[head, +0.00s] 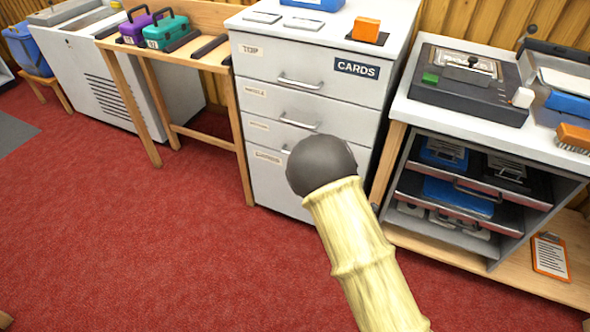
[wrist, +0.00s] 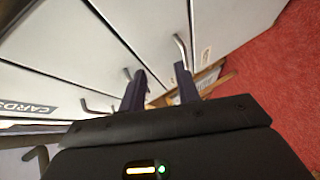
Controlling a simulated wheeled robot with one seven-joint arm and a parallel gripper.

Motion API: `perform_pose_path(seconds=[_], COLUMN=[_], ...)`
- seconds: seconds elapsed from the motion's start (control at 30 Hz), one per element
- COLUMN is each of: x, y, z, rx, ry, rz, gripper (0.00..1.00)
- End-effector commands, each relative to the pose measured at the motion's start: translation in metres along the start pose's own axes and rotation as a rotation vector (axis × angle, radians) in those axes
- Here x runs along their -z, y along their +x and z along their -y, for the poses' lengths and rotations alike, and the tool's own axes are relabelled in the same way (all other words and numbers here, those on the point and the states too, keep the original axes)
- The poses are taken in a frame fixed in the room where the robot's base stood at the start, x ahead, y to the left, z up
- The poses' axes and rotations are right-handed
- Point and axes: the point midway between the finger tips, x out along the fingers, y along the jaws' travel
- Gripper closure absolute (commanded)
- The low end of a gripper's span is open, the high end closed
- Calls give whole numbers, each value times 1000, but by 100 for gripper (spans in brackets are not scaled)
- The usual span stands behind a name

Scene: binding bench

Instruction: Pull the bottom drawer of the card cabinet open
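The white card cabinet (head: 358,98) stands in the middle of the head view, with a CARDS label and drawers with metal bar handles, all looking shut. The bottom drawer (head: 272,185) is the tall lowest front; my arm hides its right part and handle area. In the wrist view the cabinet is turned on its side, with the CARDS label at left. My gripper (wrist: 160,70) is open and empty, its two dark fingers apart in front of the drawer fronts. A bar handle (wrist: 181,50) shows just beyond the right fingertip; I cannot tell whether they touch.
A wooden bench (head: 222,58) with purple and teal boxes stands left of the cabinet. A shelf unit (head: 500,145) with trays and a device on top stands close on the right. Red carpet (head: 150,240) in front of the cabinet is clear.

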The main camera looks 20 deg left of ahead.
Motion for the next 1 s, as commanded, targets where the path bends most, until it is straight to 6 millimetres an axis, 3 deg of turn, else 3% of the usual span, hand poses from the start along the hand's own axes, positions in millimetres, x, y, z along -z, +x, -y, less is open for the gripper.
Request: perform_pose_path(seconds=[0.03,0.2,0.67,1.0], x=[8,36,42,49], y=[10,19,21,60], z=[30,61,62,62], rx=[-10,-53,-63,-65], ry=[-53,-169,-188,-187], rz=[-51,-173,-194,-196], gripper=[68,68,68,68])
